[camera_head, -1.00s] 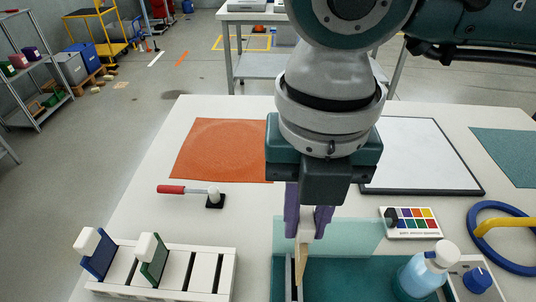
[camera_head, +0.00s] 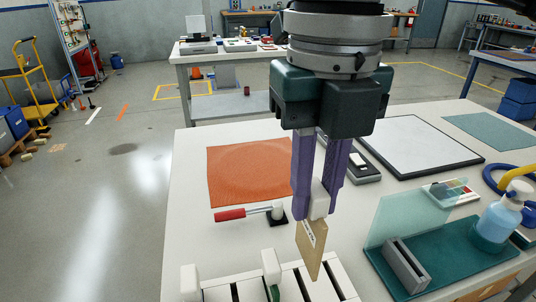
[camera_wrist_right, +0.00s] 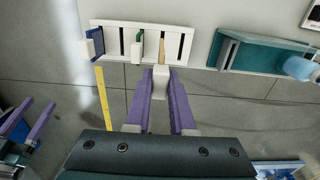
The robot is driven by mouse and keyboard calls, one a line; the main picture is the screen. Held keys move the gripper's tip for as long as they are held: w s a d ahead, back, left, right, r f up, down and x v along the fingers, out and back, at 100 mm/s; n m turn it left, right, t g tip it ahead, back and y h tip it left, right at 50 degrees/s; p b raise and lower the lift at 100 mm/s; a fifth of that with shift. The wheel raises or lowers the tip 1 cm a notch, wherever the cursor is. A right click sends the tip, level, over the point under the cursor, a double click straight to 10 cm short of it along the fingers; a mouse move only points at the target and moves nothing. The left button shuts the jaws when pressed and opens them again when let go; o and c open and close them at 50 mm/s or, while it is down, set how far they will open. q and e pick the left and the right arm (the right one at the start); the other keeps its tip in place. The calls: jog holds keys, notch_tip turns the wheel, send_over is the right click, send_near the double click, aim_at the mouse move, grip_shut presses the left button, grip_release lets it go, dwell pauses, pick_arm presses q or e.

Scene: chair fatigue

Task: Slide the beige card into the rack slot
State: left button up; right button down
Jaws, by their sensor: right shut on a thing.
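My right gripper (camera_head: 319,205) is shut on the white grip block of the beige card (camera_head: 311,248). The card hangs down, upright and slightly tilted in view. Its lower edge overlaps the white rack (camera_head: 340,283) in the head view; I cannot tell whether it touches. In the right wrist view, the beige card (camera_wrist_right: 145,50) lines up over the rack (camera_wrist_right: 185,46), just right of the green card (camera_wrist_right: 138,48). A blue card (camera_wrist_right: 96,46) stands in the rack's left end. My left gripper (camera_wrist_right: 28,121) shows at the wrist view's left edge, fingers apart and empty.
A teal tray (camera_head: 450,258) with a grey slotted block (camera_head: 406,264), a clear panel (camera_head: 410,215) and a spray bottle (camera_head: 497,222) stands right of the rack. A red-handled tool (camera_head: 235,214) and orange mat (camera_head: 235,170) lie behind it.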

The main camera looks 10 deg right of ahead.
aim_at(308, 253)
jog(key=shift+d, duration=0.2)
jog(key=shift+f+b, duration=0.15)
jog(key=shift+b, duration=0.15)
notch_tip(308, 253, down, 5)
jog(key=b, duration=0.4)
pick_arm(q)
jog(key=shift+d+f+b, duration=0.2)
jog(key=shift+f+b, duration=0.2)
jog(key=shift+f, duration=2.25)
pick_arm(e)
jog(key=shift+f, duration=0.25)
pick_arm(q)
jog(key=shift+d+f, duration=0.15)
jog(key=shift+f, duration=0.15)
jog(key=shift+f+b, duration=0.9)
jog(key=shift+b, duration=0.25)
pick_arm(e)
jog(key=shift+f, duration=1)
pick_arm(q)
jog(key=shift+f+b, duration=0.9)
pick_arm(e)
jog(key=shift+a+f, duration=0.1)
jog(key=shift+f, duration=0.95)
